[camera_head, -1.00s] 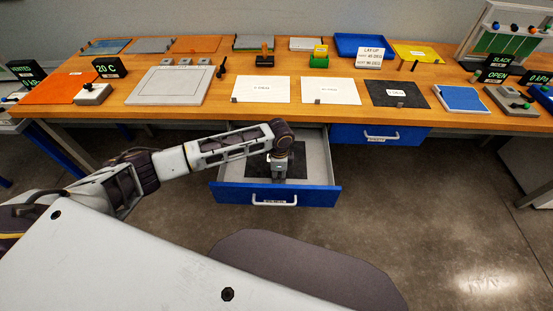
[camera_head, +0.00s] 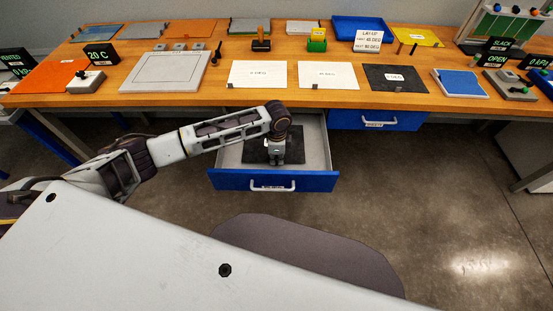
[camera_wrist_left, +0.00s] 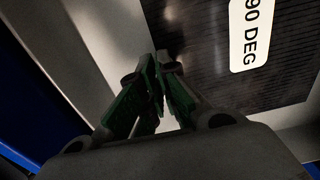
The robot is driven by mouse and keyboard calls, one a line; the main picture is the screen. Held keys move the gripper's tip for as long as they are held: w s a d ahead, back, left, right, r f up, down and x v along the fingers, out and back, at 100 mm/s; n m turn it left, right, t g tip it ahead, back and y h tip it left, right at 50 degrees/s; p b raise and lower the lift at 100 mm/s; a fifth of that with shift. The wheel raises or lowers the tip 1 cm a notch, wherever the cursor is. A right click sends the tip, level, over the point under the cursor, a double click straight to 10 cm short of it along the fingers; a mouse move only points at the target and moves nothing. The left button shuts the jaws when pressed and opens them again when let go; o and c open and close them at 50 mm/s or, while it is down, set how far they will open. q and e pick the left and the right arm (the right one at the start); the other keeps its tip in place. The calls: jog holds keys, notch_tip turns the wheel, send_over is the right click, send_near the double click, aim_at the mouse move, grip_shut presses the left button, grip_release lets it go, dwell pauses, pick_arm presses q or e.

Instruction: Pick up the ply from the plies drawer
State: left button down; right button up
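The plies drawer (camera_head: 318,180) stands open under the bench, with a blue front and a light inside. A dark ply (camera_head: 254,152) lies in it. In the left wrist view the ply (camera_wrist_left: 211,60) is black and woven, with a white "90 DEG" label. My left gripper (camera_head: 276,160) points down into the drawer, over the ply. In the left wrist view its green-padded fingers (camera_wrist_left: 163,66) come together at the tips, at the ply's edge. I cannot tell whether a thin part of the ply is between them. My right gripper is not in view.
The wooden bench (camera_head: 215,97) overhangs the drawer's back. Two white sheets (camera_head: 258,70) and a black sheet (camera_head: 395,72) lie near its front edge. A second blue drawer (camera_head: 345,120) is at the right. The floor (camera_head: 430,200) to the right is clear.

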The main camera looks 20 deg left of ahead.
pick_arm(q)
jog(key=shift+s+d, duration=0.25)
jog(key=shift+s, duration=0.5)
jog(key=s, duration=0.2)
jog(key=shift+s+d, duration=0.3)
jog(key=shift+d, duration=0.05)
notch_tip(320, 180, up, 14)
jog(key=shift+p, duration=0.45)
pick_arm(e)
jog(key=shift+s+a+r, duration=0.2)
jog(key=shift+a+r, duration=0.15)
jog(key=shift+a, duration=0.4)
pick_arm(q)
jog(key=shift+w+f, duration=0.1)
